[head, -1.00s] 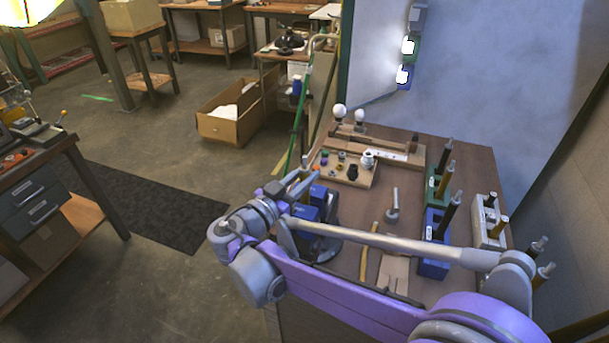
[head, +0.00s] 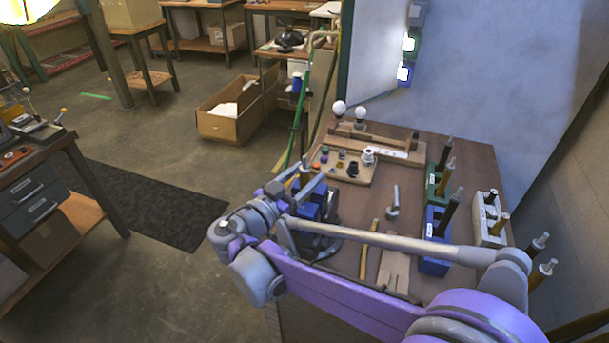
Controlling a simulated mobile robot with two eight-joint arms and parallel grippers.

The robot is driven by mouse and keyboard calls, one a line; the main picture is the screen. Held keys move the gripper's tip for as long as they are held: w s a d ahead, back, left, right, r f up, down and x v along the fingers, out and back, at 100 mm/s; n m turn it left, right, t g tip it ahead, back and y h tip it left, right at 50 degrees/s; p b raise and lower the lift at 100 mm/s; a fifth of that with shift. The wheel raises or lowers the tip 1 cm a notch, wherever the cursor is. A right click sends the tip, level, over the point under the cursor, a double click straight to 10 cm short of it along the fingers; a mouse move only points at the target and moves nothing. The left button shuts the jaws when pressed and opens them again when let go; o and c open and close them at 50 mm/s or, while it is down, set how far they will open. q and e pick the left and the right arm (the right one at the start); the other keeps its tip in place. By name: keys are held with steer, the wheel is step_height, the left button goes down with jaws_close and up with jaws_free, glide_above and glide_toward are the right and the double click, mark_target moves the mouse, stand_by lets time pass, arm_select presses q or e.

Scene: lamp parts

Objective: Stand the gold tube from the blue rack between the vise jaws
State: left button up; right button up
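The blue rack (head: 434,266) stands at the bench's right side with a black tube (head: 451,213) upright in it. I make out no gold tube in that rack. The blue vise (head: 329,207) is at the bench's left edge, largely hidden behind my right arm. My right gripper (head: 305,182) is at the vise, its fingers overlapping the vise in the picture. A small upright piece shows by the fingers, too small to identify. Whether the fingers are shut on it, and whether anything stands between the jaws, I cannot tell. My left gripper is not in view.
A green rack (head: 432,186) and a white rack (head: 485,236) hold black and gold tubes. A wooden tray (head: 335,172) with small parts lies behind the vise. A metal tool (head: 394,206) and a yellow strip (head: 366,256) lie mid-bench.

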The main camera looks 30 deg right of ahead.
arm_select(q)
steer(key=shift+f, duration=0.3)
arm_select(e)
steer(key=v, duration=1.1)
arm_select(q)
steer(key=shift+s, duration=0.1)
